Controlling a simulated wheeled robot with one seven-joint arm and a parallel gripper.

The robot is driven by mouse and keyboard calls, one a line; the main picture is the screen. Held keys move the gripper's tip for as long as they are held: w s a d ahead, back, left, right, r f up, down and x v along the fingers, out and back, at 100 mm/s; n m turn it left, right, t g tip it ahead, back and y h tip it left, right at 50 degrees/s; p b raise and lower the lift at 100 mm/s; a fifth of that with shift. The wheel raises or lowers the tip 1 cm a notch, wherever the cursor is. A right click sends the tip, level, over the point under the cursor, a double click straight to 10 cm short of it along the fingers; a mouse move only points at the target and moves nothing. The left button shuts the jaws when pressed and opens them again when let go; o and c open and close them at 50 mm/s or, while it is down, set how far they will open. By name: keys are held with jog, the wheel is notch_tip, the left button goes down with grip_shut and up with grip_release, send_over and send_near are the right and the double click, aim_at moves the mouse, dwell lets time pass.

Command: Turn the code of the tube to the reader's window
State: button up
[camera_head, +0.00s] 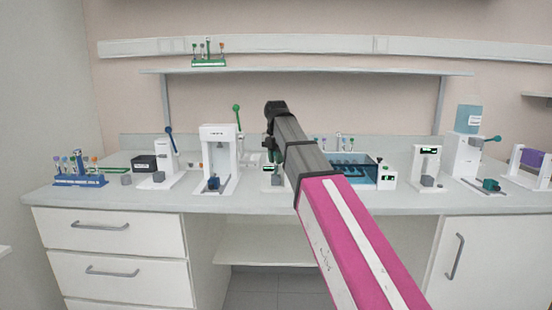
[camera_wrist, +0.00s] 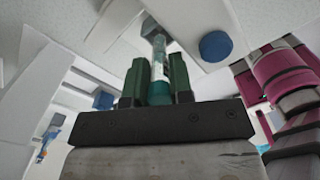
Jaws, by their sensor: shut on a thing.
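My gripper (camera_wrist: 159,88) has green fingers shut on a clear tube (camera_wrist: 159,68) with a teal end near the palm. A pale label with dark marks shows on the tube between the fingers; I cannot tell whether it is the code. The tube's far end is at a grey block (camera_wrist: 151,27); I cannot tell if it rests in it. In the head view my gripper (camera_head: 269,156) is low over a small white device (camera_head: 274,183) with a green display, partly hidden by my arm. I cannot tell if this is the reader, and no window shows clearly.
A white press with a green lever (camera_head: 219,150) stands close to the left. A blue tray (camera_head: 352,170) is on the right, behind my arm. A blue tube rack (camera_head: 80,181) is at the far left. The front counter edge is mostly clear.

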jog(key=shift+f, duration=0.75)
dwell(0.6)
jog(key=shift+r, duration=0.2)
jog(key=shift+r, duration=0.95)
jog(key=shift+f, duration=1.15)
dwell(1.1)
jog(key=shift+r, duration=0.1)
jog(key=shift+r, duration=1.05)
